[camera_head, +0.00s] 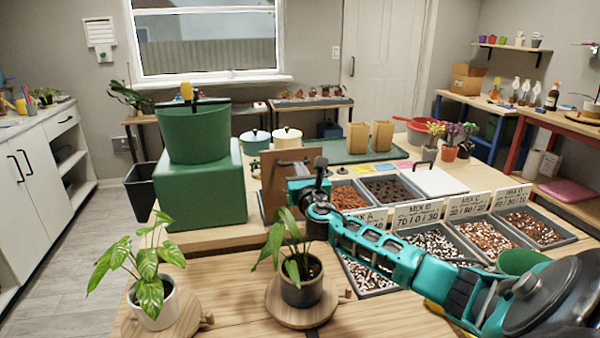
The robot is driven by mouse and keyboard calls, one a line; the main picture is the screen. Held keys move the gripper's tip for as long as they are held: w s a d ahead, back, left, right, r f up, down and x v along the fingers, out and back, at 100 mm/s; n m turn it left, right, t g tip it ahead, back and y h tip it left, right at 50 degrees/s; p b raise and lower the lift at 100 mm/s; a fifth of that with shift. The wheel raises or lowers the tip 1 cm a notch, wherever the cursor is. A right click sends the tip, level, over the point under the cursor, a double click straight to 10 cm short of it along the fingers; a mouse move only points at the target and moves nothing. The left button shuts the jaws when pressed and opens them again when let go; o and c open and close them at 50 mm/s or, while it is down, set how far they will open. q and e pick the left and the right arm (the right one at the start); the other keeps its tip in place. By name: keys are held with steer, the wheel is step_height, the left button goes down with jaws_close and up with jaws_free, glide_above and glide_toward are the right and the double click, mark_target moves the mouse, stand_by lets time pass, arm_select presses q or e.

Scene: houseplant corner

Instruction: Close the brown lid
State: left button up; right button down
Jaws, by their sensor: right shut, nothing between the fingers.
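The brown lid (283,172) stands upright, like a raised panel, on the wooden table to the left of the open trays. Its hinge and lower right part are hidden behind my right arm. My right gripper (320,165) is in front of the lid's right edge, pointing up, and is shut with nothing in it. I cannot tell whether it touches the lid. A tray of reddish-brown grains (348,198) lies just right of the lid. My left gripper is out of view.
Two potted plants (155,298) (301,285) stand on round boards in front. A green planter (195,130) sits on a green block at left. My right arm crosses above the trays.

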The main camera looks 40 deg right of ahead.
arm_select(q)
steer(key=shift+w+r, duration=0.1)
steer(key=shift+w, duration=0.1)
arm_select(e)
steer(key=shift+w+d, duration=0.1)
steer(key=shift+w, duration=0.1)
steer(key=shift+w, duration=0.1)
